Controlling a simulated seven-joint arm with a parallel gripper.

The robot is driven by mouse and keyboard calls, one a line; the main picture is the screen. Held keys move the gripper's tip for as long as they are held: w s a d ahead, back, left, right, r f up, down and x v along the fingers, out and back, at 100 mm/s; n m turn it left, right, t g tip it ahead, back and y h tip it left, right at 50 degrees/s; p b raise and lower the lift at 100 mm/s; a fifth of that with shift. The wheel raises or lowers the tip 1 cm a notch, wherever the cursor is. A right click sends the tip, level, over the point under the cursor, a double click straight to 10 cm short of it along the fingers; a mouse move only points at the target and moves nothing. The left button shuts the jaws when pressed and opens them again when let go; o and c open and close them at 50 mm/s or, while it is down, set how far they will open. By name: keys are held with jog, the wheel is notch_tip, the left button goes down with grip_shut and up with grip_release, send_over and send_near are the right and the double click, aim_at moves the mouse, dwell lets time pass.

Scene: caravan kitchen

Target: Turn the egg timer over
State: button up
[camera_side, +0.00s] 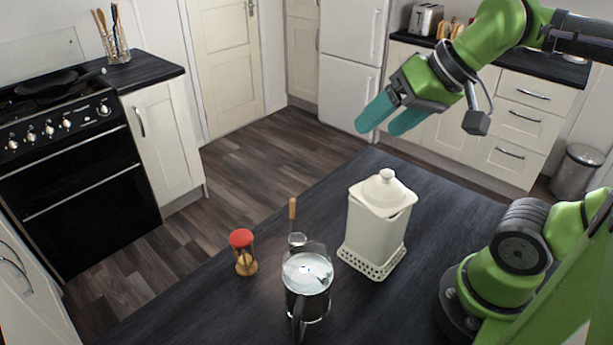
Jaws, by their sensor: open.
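The egg timer (243,252) is a small hourglass with a red cap on top and a wooden-coloured base. It stands upright near the left edge of the dark table. Sand-coloured filling shows low in its glass. My gripper (384,123) has two teal fingers, held apart and empty. It hangs high above the table's far side, up and to the right of the timer and well clear of it.
A French press (307,285) stands just right of the timer. A spoon-like tool with a wooden handle (292,209) is behind it. A cream lidded canister (377,225) stands on a perforated base further right. The dark table (180,308) is bare left of the timer.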

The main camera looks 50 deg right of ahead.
jog(key=w+a+f+m+g+y, duration=0.2)
jog(key=w+a+m+g+y, duration=0.35)
jog(key=w+a+g, duration=0.5)
jog(key=w+r+m+g+y, duration=0.1)
jog(key=w+m+g+y, duration=0.3)
jog(key=w+y, duration=0.55)
send_near(241, 237)
jog(key=shift+s+a, duration=0.15)
jog(key=shift+a, duration=0.4)
jog(key=f, duration=0.1)
jog(key=a+f, duration=0.1)
jog(key=f, duration=0.1)
jog(key=shift+s+a+f, duration=0.3)
jog(key=shift+s+f, duration=0.05)
jog(key=shift+f, duration=0.05)
jog(key=x, duration=0.5)
jog(key=shift+s+a+f, duration=0.15)
jog(key=shift+a+f, duration=0.05)
jog(key=shift+x, duration=0.8)
jog(key=c, duration=0.7)
jog(key=shift+r, duration=3.75)
jog(key=shift+c, duration=0.2)
